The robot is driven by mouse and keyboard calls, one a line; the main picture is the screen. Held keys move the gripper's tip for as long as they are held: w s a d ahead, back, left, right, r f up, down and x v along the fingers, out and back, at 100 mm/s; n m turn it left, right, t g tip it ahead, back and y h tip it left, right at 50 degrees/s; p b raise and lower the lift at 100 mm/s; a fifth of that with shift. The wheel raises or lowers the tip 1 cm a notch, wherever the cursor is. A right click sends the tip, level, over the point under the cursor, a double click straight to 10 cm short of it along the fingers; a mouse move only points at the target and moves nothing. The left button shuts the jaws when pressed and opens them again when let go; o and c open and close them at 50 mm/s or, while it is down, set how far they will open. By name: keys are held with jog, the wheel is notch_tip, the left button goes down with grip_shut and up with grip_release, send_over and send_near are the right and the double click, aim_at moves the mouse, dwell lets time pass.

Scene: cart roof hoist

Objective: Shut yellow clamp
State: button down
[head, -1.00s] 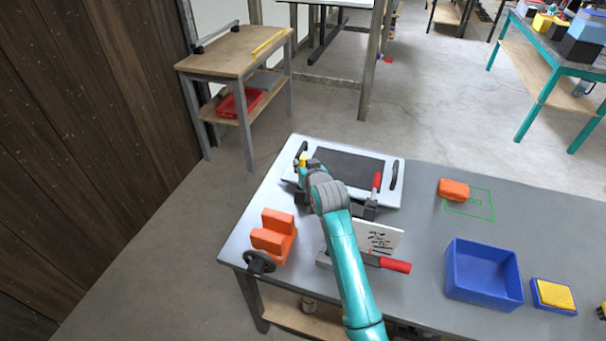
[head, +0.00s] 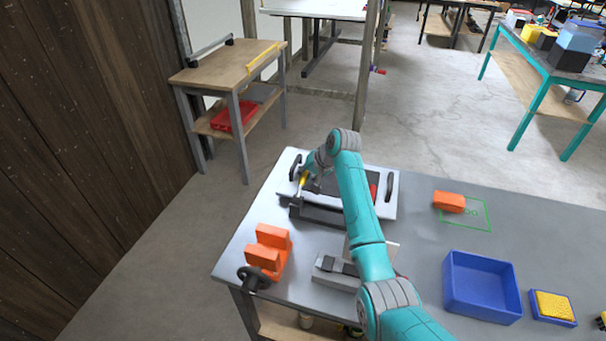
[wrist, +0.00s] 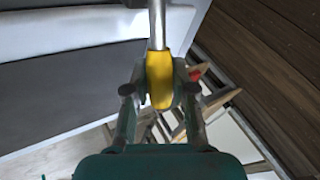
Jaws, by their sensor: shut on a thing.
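The yellow clamp handle (head: 304,178) is at the left end of the white panel (head: 289,160) with a dark middle, on the grey workbench. In the wrist view the yellow grip (wrist: 159,80) sits between my fingertips, with its metal rod running up out of the frame. My gripper (wrist: 160,92) is shut on this yellow grip; in the head view my gripper (head: 311,181) is small and partly hidden by my wrist. The clamp's base and its tip against the panel cannot be made out. A red clamp handle (head: 373,191) shows partly behind my arm.
An orange cradle block (head: 268,250) with a black handwheel (head: 253,279) stands at the bench's front left. A grey vise (head: 336,272) is partly under my arm. An orange block (head: 449,202), blue bin (head: 482,313) and yellow sponge tray (head: 553,307) lie to the right.

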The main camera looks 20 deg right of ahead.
jog(key=shift+w+d+f+m+g+y, duration=0.1)
jog(key=shift+w+f+m+g+y, duration=0.15)
jog(key=shift+f+g, duration=0.2)
jog(key=shift+d+f+m+g+y, duration=0.1)
jog(key=shift+f+m+g+y, duration=0.05)
jog(key=shift+f+g+y, duration=0.25)
jog(key=c, duration=0.9)
grip_release()
jog(key=shift+f, duration=0.1)
jog(key=v, duration=1.2)
jog(key=shift+w, duration=0.1)
